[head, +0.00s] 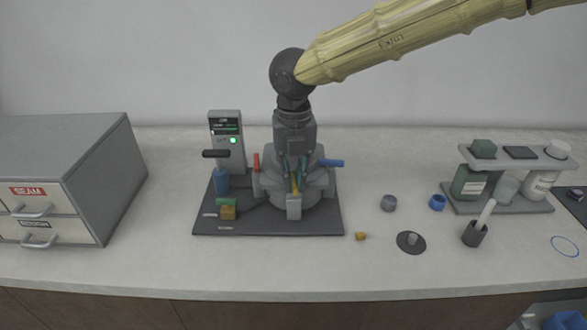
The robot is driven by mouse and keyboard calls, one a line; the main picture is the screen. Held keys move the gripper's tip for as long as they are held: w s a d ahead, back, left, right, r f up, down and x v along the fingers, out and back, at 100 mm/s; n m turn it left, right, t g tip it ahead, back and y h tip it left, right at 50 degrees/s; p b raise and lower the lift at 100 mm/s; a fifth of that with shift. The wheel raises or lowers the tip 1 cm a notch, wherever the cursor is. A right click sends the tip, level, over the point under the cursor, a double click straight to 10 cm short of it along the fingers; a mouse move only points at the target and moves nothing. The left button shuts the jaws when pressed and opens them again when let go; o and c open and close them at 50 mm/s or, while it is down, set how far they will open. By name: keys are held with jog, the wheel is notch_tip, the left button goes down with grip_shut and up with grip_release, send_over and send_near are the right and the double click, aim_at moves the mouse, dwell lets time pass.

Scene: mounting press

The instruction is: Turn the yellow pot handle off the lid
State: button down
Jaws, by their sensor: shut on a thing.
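My gripper (293,170) points straight down over the grey mounting press (316,198). Its fingers are shut on a narrow yellow piece, which looks like the yellow pot handle (295,187), at the middle of the press top. Only a small strip of the handle shows; the fingers hide the rest. The lid under it is mostly hidden by the gripper, so I cannot tell its outline or how the handle sits on it. A red lever (257,163) stands at the press's left and a blue lever (330,163) sticks out at its right.
The press stands on a dark base plate (270,226) with a control box (227,140) showing a green light. A grey drawer cabinet (72,165) is at left.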

aim_at(294, 181)
jog(key=n+p, duration=0.2)
jog(key=p, duration=0.2)
jog(key=n+p, duration=0.2)
jog(key=p, duration=0.2)
jog(key=n+p, duration=0.2)
jog(key=p, duration=0.2)
jog(key=shift+r+p, duration=0.3)
jog(key=shift+r, duration=0.1)
jog(key=n+p, duration=0.6)
jog(key=p, duration=0.4)
jog(key=shift+n+p, duration=0.4)
jog(key=n+p, duration=0.1)
jog(key=p, duration=0.1)
jog(key=n+p, duration=0.2)
jog(key=shift+f+n, duration=0.25)
jog(key=shift+n, duration=0.05)
jog(key=shift+w+f+p, duration=0.1)
jog(key=shift+p, duration=0.35)
jog(key=c, duration=1.5)
grip_release()
notch_tip(294, 181, up, 12)
jog(key=shift+f, duration=0.1)
